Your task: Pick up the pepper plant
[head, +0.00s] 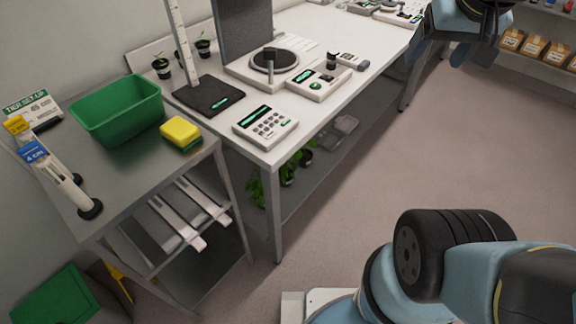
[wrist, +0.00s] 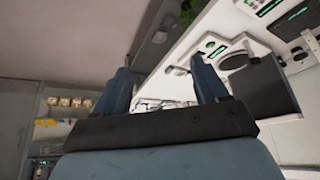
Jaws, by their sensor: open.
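Two small seedlings in black pots, one on the left (head: 161,68) and one on the right (head: 203,47), stand at the back of the white bench in the head view. Larger leafy green plants (head: 257,191) sit on the shelf under that bench, partly hidden by the bench top and leg. I cannot tell which of these is the pepper plant. My gripper (head: 450,46) is at the top right of the head view, over the floor beyond the bench edge and far from the plants. In the wrist view my gripper (wrist: 159,67) is open, with nothing between its fingers.
The white bench (head: 213,125) carries a black-based measuring stand (head: 209,95), a round-plate instrument (head: 274,62) and keypad devices (head: 265,127). A steel cart (head: 145,165) at left holds a green tub (head: 118,110) and a yellow sponge (head: 180,133). The floor (head: 400,160) right of the bench is clear.

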